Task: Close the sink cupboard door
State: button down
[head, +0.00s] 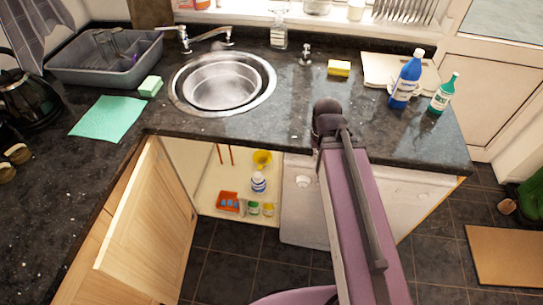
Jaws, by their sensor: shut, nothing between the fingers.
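The sink cupboard door (146,232) is pale wood and stands wide open, swung out to the left of the cupboard opening. The sink cupboard (206,190) is open under the worktop, and its pale inside shows. My gripper is not in view; only my arm shows, rising from the bottom to the worktop's front edge, right of the opening. No part of my arm is seen touching the door.
Inside the cupboard are a white-and-blue bottle (258,182), an orange box (230,202), small tubs and a yellow item (262,158). A white appliance (303,205) stands right of the opening. Dark tiled floor (228,268) is clear before the cupboard. The sink (222,84) is above.

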aim_at(145, 249)
jog(key=z, duration=0.8)
jog(key=k, duration=1.3)
jog(key=u, duration=1.2)
jog(key=i, duration=0.3)
jog(key=z, duration=0.3)
